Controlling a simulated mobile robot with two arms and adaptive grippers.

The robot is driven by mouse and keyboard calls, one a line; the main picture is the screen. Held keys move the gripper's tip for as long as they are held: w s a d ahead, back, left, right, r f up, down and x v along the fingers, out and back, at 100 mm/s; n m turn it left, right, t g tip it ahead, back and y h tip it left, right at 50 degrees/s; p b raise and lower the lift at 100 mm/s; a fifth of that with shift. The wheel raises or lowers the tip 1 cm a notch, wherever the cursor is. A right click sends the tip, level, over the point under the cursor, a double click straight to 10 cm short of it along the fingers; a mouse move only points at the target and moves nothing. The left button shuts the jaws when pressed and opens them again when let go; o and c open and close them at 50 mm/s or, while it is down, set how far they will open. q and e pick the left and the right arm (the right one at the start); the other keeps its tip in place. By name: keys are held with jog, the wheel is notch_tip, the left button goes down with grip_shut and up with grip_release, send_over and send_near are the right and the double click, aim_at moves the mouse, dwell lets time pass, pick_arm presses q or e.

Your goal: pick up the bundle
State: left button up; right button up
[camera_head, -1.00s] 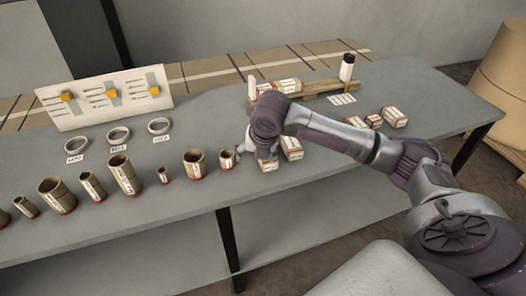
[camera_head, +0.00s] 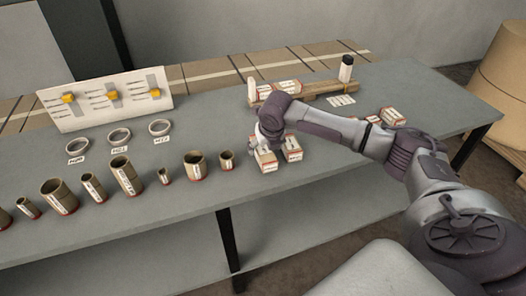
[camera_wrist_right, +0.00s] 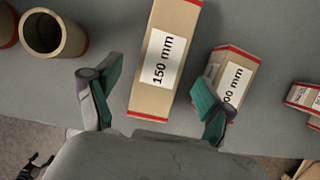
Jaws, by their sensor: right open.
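A kraft bundle with red ends and a "150 mm" label (camera_wrist_right: 163,65) lies on the grey table. In the head view it is the left bundle (camera_head: 266,161) of a pair, under my right gripper (camera_head: 270,140). In the right wrist view my right gripper (camera_wrist_right: 157,101) is open, with green-padded fingers on either side of this bundle's near end. No contact is visible. A second bundle (camera_wrist_right: 236,68), its label partly hidden and ending in "00 mm", lies to the right, behind the right finger. It also shows in the head view (camera_head: 292,148). My left gripper is not in view.
A small tube (camera_head: 227,160) and a row of larger tubes stand left of the bundles. More bundles (camera_head: 392,116) lie to the right, partly behind my arm. A wooden rack (camera_head: 320,90) with a black-capped bottle (camera_head: 346,68) stands behind. A white board (camera_head: 105,98) stands back left.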

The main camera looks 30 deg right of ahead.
aim_at(264, 149)
jog(key=x, duration=0.4)
jog(key=shift+w+r, duration=0.15)
jog(key=shift+r, duration=0.1)
grip_shut()
